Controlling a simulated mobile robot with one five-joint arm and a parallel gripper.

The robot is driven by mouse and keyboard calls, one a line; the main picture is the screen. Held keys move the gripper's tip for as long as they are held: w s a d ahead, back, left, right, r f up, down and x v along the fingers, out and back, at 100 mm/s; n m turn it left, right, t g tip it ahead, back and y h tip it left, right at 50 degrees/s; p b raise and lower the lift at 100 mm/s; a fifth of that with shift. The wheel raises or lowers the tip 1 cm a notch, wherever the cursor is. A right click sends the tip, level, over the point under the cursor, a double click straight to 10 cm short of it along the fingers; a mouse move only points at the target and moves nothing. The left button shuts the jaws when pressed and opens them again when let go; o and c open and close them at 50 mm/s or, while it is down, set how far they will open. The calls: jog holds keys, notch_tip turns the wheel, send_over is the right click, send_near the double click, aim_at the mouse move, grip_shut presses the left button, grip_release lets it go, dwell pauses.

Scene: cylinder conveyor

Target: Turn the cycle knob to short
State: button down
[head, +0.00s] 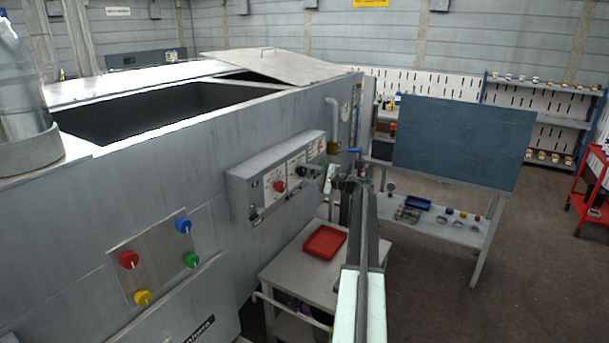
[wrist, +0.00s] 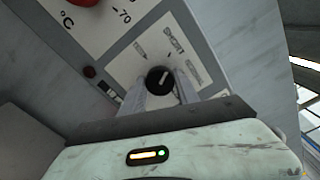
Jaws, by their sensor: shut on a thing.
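The cycle knob (wrist: 159,80) is a round black dial with a white pointer mark on a light label plate in the wrist view. The word SHORT (wrist: 175,39) is printed above it to the right, and NORMAL (wrist: 194,70) lies farther right. Another label (wrist: 140,53) at upper left is too faint to read. The pointer mark slants up and to the right; I cannot tell exactly which word it meets. My gripper (wrist: 164,88) is shut on the knob, a pale finger on either side. In the head view my gripper (head: 334,181) reaches the right part of the control box (head: 240,196).
A red temperature knob (head: 279,186) sits left on the same box. A pipe with a brass padlock (head: 334,147) is close to the box's right end. Below stands a table with a red tray (head: 325,242).

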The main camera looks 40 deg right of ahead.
jog(key=shift+a+f+n, duration=0.1)
jog(key=shift+n, duration=0.2)
jog(key=c, duration=0.9)
grip_release()
jog(key=shift+s, duration=0.15)
jog(key=v, duration=0.7)
jog(key=shift+s, duration=0.3)
